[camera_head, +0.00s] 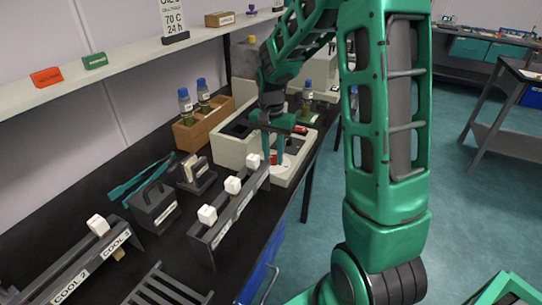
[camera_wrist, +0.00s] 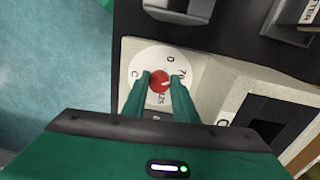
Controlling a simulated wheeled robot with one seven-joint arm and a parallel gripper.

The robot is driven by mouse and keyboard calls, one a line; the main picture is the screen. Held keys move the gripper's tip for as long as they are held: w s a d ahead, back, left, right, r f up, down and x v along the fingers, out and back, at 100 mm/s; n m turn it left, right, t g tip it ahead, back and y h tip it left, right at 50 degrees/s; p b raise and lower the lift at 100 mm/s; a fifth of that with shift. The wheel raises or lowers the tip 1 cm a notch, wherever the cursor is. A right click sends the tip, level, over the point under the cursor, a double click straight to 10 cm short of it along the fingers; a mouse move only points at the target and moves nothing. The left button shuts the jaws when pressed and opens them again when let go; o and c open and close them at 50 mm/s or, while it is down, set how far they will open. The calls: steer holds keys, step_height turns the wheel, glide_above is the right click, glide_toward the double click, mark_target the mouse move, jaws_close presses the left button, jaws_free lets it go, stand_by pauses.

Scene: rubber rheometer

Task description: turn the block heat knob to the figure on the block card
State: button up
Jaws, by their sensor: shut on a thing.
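The red knob (camera_wrist: 159,82) sits on a round white dial (camera_wrist: 150,60) on a pale block. It also shows small in the head view (camera_head: 273,158). In the wrist view the dial reads 0, 70, 125 and C, and a pale mark shows on the knob's right half. My gripper (camera_wrist: 161,79) is shut on the knob, one green finger on each side; it also shows in the head view (camera_head: 274,156). A white card (camera_head: 174,18) on the shelf reads "70 C" and "24 h"; its top line is hard to read.
A dark rack (camera_head: 230,218) with white cubes stands just in front of the pale block (camera_head: 236,150). A wooden box (camera_head: 202,125) with blue-capped bottles is behind left. A COOL rack (camera_head: 85,262) lies front left.

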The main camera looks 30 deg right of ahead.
mark_target(272, 156)
steer(key=shift+m, duration=0.3)
stand_by(0.4)
steer(key=o, duration=1)
steer(key=shift+o, duration=0.2)
steer(key=shift+r, duration=0.1)
step_height(272, 156, up, 11)
steer(key=shift+w+f, duration=0.2)
steer(key=shift+w, duration=0.05)
